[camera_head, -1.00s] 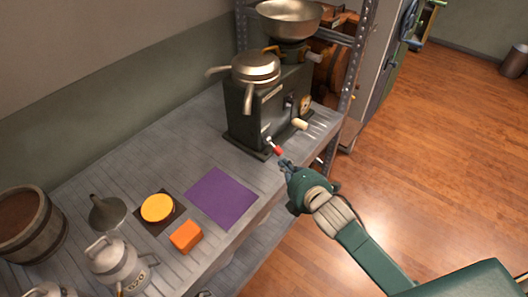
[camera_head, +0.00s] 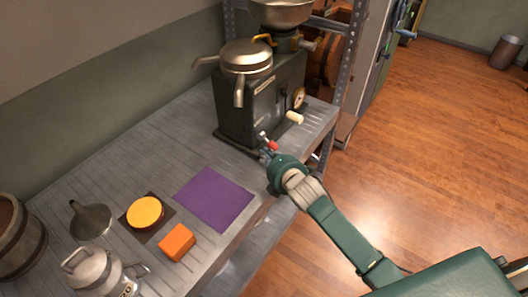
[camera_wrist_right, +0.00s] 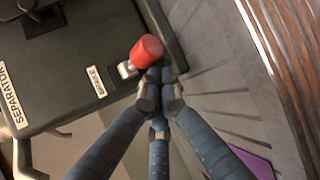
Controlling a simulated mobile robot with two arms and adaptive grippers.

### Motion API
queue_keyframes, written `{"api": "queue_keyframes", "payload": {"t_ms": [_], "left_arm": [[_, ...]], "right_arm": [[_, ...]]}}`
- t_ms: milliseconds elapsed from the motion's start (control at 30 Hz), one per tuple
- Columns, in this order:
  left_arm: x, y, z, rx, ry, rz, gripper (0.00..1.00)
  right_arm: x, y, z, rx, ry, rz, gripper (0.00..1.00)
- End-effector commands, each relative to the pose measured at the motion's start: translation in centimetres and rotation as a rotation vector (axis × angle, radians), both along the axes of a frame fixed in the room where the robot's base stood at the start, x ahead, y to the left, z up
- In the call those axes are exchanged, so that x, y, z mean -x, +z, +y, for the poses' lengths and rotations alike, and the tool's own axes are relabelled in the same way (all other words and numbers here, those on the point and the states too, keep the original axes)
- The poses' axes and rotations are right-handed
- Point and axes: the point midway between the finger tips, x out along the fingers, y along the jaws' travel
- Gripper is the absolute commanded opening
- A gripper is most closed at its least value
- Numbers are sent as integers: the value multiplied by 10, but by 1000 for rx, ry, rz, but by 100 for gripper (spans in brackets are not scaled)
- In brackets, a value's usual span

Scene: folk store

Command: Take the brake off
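The dark green separator (camera_head: 262,100) stands on the grey workbench, with a metal bowl on top. Its brake lever has a red knob (camera_head: 272,146) low on the near side. In the right wrist view the red knob (camera_wrist_right: 147,50) sits on a short metal stem beside a label reading "BRAKE" (camera_wrist_right: 96,82). My right gripper (camera_head: 268,157) is at the knob. In the wrist view its fingers (camera_wrist_right: 160,88) are drawn together, tips right beside the knob's lower right side; I cannot tell whether they touch it. Nothing shows between them. My left gripper is out of view.
On the workbench (camera_head: 150,150) lie a purple mat (camera_head: 213,198), a yellow disc (camera_head: 145,212) and an orange block (camera_head: 177,242). A funnel (camera_head: 90,221), a metal can (camera_head: 98,272) and a wooden barrel (camera_head: 20,238) are at left. A crank handle (camera_head: 294,118) juts out above the brake.

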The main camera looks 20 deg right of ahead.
Motion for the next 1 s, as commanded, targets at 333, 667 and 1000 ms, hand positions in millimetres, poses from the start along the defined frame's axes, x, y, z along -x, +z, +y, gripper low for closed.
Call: {"api": "queue_keyframes", "payload": {"t_ms": [333, 667, 1000], "left_arm": [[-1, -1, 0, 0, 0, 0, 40], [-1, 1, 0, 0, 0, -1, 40], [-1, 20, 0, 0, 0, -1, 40]], "right_arm": [[-19, -9, 2, -1, 0, 0, 0], [-19, -7, 2, 3, 0, 4, 0], [-18, -4, 1, 37, -1, 46, 0]]}}
